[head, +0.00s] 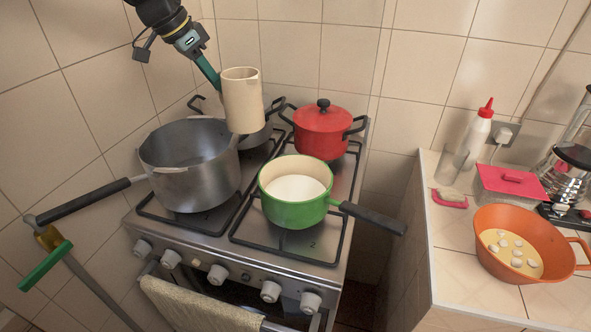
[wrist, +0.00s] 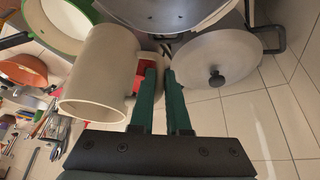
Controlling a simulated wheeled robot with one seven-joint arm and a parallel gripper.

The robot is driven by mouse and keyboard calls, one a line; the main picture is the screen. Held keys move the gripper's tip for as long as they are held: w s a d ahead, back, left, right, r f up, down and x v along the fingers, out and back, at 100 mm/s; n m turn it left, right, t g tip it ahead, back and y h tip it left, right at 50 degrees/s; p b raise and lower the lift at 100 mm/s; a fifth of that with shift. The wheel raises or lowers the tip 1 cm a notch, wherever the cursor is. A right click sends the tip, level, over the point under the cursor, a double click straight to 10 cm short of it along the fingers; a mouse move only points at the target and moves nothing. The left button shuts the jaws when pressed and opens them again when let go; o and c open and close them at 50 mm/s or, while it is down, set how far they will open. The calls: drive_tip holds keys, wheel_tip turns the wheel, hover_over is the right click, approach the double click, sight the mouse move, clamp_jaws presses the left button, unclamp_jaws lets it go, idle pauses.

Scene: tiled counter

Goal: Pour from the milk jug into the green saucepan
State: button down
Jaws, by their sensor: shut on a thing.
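The milk jug (head: 243,100) is cream-coloured and nearly upright in the head view, held in the air above the back left of the stove. My gripper (head: 217,84) is at the jug's left side and shut on it; the fingers (wrist: 161,78) meet the handle side of the jug (wrist: 98,80) in the wrist view. The exact grip on the handle is partly hidden. The green saucepan (head: 290,213) stands on the front right burner, lower and to the right of the jug. A white surface shows inside it. Its rim also shows in the wrist view (wrist: 82,38).
A large grey pot (head: 185,180) stands on the front left burner, a red lidded pot (head: 322,135) at the back right. A lidded grey pan (wrist: 213,58) is at the back left. The counter at right holds an orange pan (head: 497,262) and a bottle (head: 477,132).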

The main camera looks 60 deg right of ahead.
wheel_tip(320, 180, up, 5)
drive_tip(key=shift+r, duration=0.1)
idle(0.6)
drive_tip(key=shift+a, duration=0.1)
